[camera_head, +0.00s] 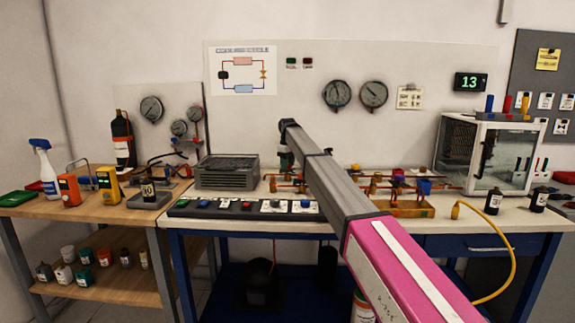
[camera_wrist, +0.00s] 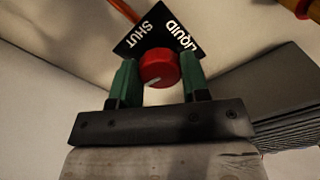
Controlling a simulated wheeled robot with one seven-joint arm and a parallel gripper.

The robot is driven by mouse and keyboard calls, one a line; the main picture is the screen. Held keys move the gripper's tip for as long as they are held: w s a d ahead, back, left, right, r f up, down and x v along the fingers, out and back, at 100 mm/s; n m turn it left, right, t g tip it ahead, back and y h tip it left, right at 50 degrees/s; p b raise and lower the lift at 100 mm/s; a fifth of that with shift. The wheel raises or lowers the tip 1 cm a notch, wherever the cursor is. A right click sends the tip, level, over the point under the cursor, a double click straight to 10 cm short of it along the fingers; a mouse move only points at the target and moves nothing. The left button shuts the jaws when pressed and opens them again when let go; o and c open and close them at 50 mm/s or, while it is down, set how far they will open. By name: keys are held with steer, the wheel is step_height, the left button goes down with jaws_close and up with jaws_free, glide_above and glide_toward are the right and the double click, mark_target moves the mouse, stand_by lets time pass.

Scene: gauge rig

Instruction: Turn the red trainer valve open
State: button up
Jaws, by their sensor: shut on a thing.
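The red trainer valve (camera_wrist: 158,66) is a round red knob with a short white pointer mark, seen in the wrist view. The mark slants down to the left in that picture. My gripper (camera_wrist: 159,76) has its green fingers on either side of the knob and is shut on it. Behind the knob is a black label plate (camera_wrist: 133,43) reading SHUT and LIQUID, partly covered by the knob. In the head view my arm runs to the bench, and the knob is hidden behind it.
A grey finned unit (camera_head: 227,171) stands just left of my gripper, and a switch strip (camera_head: 240,208) lies along the bench front. Copper pipework and a wooden tray (camera_head: 403,209) are to the right. A clear-fronted cabinet (camera_head: 490,150) stands further right.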

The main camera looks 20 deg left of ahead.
steer(key=shift+n, duration=0.7)
steer(key=o, duration=0.9)
steer(key=shift+o, duration=0.2)
steer(key=shift+r, duration=0.15)
step_height(320, 180, up, 11)
steer(key=shift+f, duration=0.2)
